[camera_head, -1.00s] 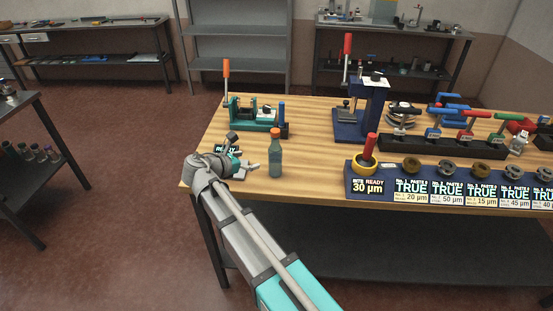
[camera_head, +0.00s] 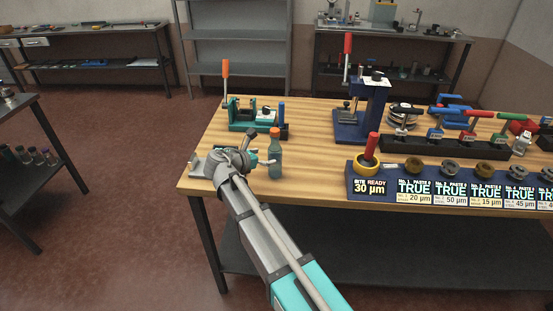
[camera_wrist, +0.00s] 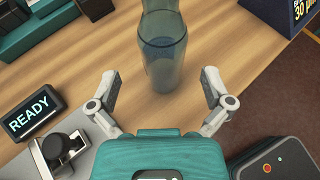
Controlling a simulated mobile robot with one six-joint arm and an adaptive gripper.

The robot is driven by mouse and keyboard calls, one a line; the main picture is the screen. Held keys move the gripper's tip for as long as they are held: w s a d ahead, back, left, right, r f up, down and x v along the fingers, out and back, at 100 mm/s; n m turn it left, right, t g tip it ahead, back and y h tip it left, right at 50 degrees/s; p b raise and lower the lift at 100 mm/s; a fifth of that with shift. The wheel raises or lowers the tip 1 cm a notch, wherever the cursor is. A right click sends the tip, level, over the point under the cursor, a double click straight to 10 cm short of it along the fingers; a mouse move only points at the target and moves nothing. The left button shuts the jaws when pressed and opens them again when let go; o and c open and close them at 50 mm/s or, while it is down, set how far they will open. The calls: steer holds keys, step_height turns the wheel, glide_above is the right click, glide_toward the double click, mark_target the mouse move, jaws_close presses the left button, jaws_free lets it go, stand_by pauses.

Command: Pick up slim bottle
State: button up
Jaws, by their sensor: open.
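The slim bottle (camera_head: 275,155) stands upright on the wooden table, with an orange cap and a translucent blue-grey body. In the wrist view the bottle (camera_wrist: 162,45) is at the top middle, its cap out of frame. My gripper (camera_head: 266,158) is beside the bottle, on its left in the head view. In the wrist view the gripper (camera_wrist: 160,85) is open, its two fingers spread on either side of the bottle's near end. The bottle's lower body reaches to about the gap between the fingertips. I cannot tell whether either finger touches it.
A teal fixture with an orange handle (camera_head: 252,118) stands behind the bottle. A READY sign (camera_wrist: 32,112) sits left of my gripper. Bare table (camera_head: 310,150) lies right of the bottle.

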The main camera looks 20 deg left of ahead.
mark_target(271, 149)
steer(key=shift+b+x, duration=1.1)
steer(key=shift+x, duration=1.5)
steer(key=shift+s+d+f, duration=0.1)
steer(key=c, duration=1.1)
step_height(271, 149, up, 3)
steer(key=p, duration=0.3)
steer(key=s+r+p, duration=1)
steer(key=s, duration=0.4)
